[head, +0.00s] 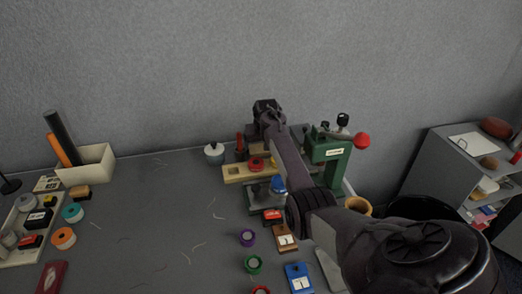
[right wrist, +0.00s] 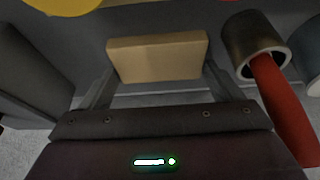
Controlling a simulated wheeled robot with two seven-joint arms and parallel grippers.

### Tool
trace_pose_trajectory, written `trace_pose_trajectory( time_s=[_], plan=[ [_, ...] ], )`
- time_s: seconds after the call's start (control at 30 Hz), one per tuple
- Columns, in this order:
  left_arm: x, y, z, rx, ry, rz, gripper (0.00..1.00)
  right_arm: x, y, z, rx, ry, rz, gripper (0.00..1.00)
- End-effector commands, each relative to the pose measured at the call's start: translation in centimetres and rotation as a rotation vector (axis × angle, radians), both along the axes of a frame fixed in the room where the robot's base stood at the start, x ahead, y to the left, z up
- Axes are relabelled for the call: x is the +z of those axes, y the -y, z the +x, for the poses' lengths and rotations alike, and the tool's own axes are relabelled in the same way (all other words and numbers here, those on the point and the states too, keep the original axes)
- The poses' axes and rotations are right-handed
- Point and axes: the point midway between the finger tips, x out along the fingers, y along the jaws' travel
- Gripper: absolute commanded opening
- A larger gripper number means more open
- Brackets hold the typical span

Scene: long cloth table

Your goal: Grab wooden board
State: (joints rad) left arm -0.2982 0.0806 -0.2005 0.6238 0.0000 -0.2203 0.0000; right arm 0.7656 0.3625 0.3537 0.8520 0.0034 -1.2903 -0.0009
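My right gripper (head: 267,106) is at the far end of the arm, near the wall, small and dark. In the right wrist view a tan wooden face (right wrist: 158,58), which looks like the board's end, sits between the fingers of the gripper (right wrist: 160,85). The fingers are spread, one at each side of it, with little gap. Firm contact does not show. My left gripper is not in view.
A red-handled tool in a dark cup (right wrist: 255,45) stands close to the right finger. A green press (head: 328,146) with a red knob stands right of the arm. A white pot (head: 214,153) is left of the board. Tape rolls lie nearer. The middle-left table is mostly clear.

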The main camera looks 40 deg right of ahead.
Motion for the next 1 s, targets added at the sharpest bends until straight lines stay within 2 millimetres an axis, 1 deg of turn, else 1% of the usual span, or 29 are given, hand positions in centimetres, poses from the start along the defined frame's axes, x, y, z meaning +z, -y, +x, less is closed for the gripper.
trace_pose_trajectory(
  time_s=[0.03,0.1,0.2,0.47,0.67,0.87,0.97,1.0],
  plan=[
    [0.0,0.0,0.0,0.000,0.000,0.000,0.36,0.0,0.0,0.0,0.000,0.000,0.000,0.78],
    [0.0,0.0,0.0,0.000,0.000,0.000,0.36,0.0,0.0,0.0,0.000,0.000,0.000,0.69],
    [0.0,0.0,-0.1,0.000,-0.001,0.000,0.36,0.0,0.0,0.0,0.000,0.000,0.000,0.59],
    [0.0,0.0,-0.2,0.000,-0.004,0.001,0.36,0.1,0.0,0.0,0.000,0.000,0.000,0.58],
    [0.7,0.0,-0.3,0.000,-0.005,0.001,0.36,0.8,0.0,0.0,0.000,0.001,0.000,0.58],
    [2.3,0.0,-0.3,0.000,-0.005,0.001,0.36,2.5,-0.1,0.2,0.000,0.001,0.000,0.58],
    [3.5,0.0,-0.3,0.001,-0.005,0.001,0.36,3.7,-0.2,0.3,0.000,0.001,0.000,0.58],
    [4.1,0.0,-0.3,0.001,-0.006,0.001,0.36,4.4,-0.2,0.3,0.000,0.001,0.000,0.58]
  ],
)
